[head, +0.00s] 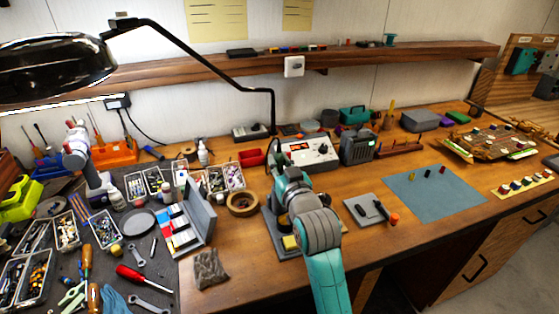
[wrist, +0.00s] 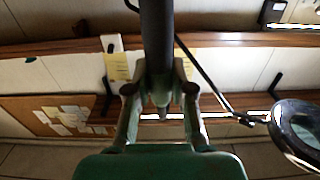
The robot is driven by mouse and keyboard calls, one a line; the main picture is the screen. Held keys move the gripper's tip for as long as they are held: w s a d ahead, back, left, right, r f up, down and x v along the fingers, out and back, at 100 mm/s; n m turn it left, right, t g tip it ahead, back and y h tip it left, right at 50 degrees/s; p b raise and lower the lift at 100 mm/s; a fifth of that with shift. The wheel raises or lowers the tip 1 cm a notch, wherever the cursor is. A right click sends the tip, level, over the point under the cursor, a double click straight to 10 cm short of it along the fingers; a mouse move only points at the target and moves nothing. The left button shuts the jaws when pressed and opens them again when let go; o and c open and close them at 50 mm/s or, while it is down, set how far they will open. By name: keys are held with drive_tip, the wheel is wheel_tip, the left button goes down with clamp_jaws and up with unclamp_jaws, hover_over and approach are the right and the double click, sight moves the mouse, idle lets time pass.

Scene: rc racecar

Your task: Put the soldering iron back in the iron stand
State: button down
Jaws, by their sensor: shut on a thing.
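My gripper (wrist: 157,80) is shut on a dark rod-like thing, which looks like the soldering iron (wrist: 157,35), in the wrist view. The rod runs from the top edge down between both fingers, and a narrower end shows below them. In the head view my gripper (head: 281,178) is in front of the white soldering station (head: 308,152), and my arm hides most of the held iron. A grey base (head: 270,228) with a yellow sponge (head: 290,242), which looks like the iron stand, sits beside my arm, partly hidden by it.
A roll of tape (head: 242,204) and an open box of coloured drawers (head: 183,228) stand left of my arm. A grey plate with a black tool (head: 371,210) and a blue mat (head: 434,193) lie right. A black lamp (head: 55,66) overhangs the left side.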

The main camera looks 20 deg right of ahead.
drive_tip(key=c, duration=0.5)
unclamp_jaws()
drive_tip(key=shift+c, duration=0.2)
drive_tip(key=s+r, duration=0.2)
drive_tip(key=s, duration=0.5)
idle(0.9)
drive_tip(key=shift+s, duration=0.1)
idle(0.7)
